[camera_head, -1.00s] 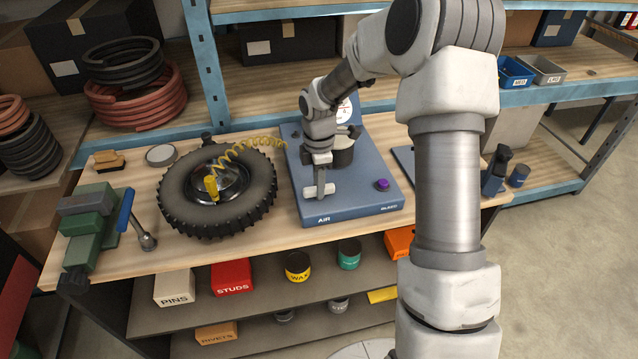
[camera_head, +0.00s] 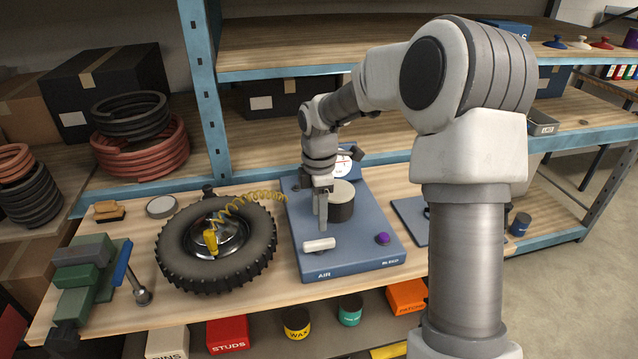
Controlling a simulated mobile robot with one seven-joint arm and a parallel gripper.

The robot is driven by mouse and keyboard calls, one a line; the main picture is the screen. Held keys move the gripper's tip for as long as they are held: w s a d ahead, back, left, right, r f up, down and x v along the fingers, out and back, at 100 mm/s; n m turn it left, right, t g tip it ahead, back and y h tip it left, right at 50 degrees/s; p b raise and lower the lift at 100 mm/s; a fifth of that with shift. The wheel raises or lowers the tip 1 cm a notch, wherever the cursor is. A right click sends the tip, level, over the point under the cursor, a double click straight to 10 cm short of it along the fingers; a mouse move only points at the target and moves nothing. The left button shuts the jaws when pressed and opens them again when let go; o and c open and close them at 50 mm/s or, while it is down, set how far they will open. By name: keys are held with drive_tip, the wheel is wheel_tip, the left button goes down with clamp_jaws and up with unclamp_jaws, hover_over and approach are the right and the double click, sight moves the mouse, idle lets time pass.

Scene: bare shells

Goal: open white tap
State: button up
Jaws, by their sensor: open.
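The white tap (camera_head: 319,244) is a short white bar handle on the front left of the blue board marked AIR (camera_head: 345,263). In the head view its handle lies nearly crosswise, with a slight tilt. My gripper (camera_head: 321,224) points down just behind the handle in the picture. Its fingers show as a narrow pair and hold nothing that I can see. A small gap seems to show between fingertips and handle, but their height above the board is hard to tell.
A purple knob (camera_head: 383,239) is to the right. A tyre (camera_head: 217,245) with a yellow coiled hose (camera_head: 250,197) lies left. The board's front is clear.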

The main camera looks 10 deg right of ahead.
wheel_tip(320, 180, up, 9)
idle(0.5)
drive_tip(key=s+r+m+t, duration=0.2)
drive_tip(key=s+m, duration=0.7)
drive_tip(key=s, duration=0.4)
drive_tip(key=s+r+m+t, duration=0.3)
drive_tip(key=s+m, duration=0.6)
drive_tip(key=s, duration=0.5)
drive_tip(key=shift+r+t, duration=0.3)
drive_tip(key=shift+r, duration=0.05)
